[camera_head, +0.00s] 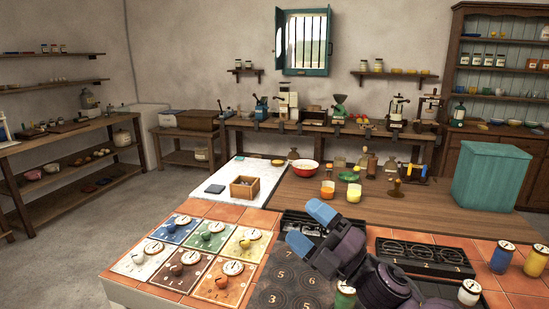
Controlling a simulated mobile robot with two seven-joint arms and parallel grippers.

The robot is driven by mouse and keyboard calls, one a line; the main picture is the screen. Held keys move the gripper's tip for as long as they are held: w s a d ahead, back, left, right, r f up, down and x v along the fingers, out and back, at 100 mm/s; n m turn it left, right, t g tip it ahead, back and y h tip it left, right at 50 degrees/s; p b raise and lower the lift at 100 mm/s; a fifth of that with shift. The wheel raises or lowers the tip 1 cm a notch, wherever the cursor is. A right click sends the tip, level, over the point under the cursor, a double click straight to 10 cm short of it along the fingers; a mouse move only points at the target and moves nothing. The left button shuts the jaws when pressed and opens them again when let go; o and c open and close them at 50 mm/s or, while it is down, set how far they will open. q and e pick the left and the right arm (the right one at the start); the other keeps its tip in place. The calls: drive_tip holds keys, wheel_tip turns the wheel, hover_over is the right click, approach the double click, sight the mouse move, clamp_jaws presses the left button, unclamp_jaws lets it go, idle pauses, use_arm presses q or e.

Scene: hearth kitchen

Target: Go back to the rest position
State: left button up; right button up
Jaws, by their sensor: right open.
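My right gripper (311,228) reaches in from the lower right over the counter, its two blue fingertips spread apart with nothing between them. It is above the dark numbered plate (272,294) and in front of a dark tray (292,219), and it hides part of both. My right arm hides some of the tiles behind it. My left gripper does not show in this view.
Lidded jars (345,298) stand at right. A wooden box (244,188), a red-rimmed bowl (305,168), orange cups (327,190) and a teal bin (490,176) stand farther back.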

drive_tip(key=s+d+f+m+t+h, duration=0.2)
drive_tip(key=d+f+m+h, duration=0.55)
drive_tip(key=f+m, duration=0.35)
drive_tip(key=s+d+f+m+t+h, duration=0.1)
drive_tip(key=d+f+m+h, duration=0.65)
drive_tip(key=f+m, duration=0.4)
drive_tip(key=s+d+f+m+g+h, duration=0.2)
drive_tip(key=s+d+f, duration=0.1)
drive_tip(key=s+f, duration=0.5)
drive_tip(key=s+d+f+m+g+h, duration=0.2)
drive_tip(key=s+d+f+m, duration=0.1)
drive_tip(key=s+f, duration=0.6)
drive_tip(key=s, duration=0.4)
drive_tip(key=shift+d+g, duration=0.35)
drive_tip(key=shift+g, duration=0.05)
